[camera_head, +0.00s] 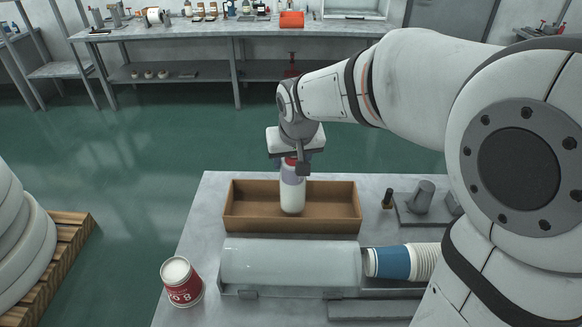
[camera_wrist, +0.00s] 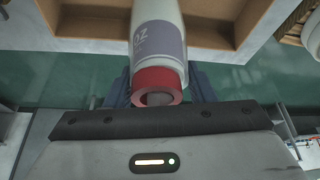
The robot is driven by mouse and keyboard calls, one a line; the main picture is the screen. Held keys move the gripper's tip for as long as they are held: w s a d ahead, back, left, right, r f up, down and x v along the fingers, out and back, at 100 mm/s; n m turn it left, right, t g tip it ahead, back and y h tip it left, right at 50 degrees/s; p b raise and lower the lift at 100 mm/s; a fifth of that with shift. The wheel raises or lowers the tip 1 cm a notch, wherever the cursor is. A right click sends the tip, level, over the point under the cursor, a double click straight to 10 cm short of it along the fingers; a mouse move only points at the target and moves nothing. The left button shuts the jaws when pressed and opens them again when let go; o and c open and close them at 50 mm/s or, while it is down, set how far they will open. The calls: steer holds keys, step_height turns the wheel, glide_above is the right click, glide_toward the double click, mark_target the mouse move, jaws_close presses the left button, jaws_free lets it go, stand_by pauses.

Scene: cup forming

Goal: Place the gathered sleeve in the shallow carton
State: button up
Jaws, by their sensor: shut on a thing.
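The gathered sleeve (camera_head: 292,197) is a slim white column with a grey-purple band and a red upper end. It hangs upright from my gripper (camera_head: 296,164), which is shut on it near the red end. In the wrist view the sleeve (camera_wrist: 163,38) shows its red end close to the jaws, with the grey band marked "OZ". The shallow carton (camera_head: 246,226) is an open brown box on the grey table. The sleeve's lower end is within the carton's outline, near the middle; I cannot tell whether it touches the floor. No other contents show in the carton.
A pale trough-like cylinder (camera_head: 290,262) lies just in front of the carton, with blue and white nested cups (camera_head: 392,262) at its right end. A red-and-white tub (camera_head: 182,282) stands at the front left. A grey fixture (camera_head: 421,200) stands right of the carton.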

steer(key=shift+f, duration=1.45)
steer(key=o, duration=1.3)
steer(key=shift+c, duration=0.2)
steer(key=shift+r, duration=0.2)
steer(key=a+v, duration=0.1)
steer(key=v, duration=1)
steer(key=s+d+f+m, duration=0.1)
steer(key=s+d+f, duration=0.3)
steer(key=s+d, duration=0.3)
steer(key=s+d+f+m+g+h, duration=0.1)
steer(key=s+d+f, duration=0.3)
steer(key=s+d, duration=0.3)
steer(key=shift+s+d+f+b, duration=0.25)
steer(key=shift+s+b, duration=0.15)
steer(key=shift+s, duration=0.5)
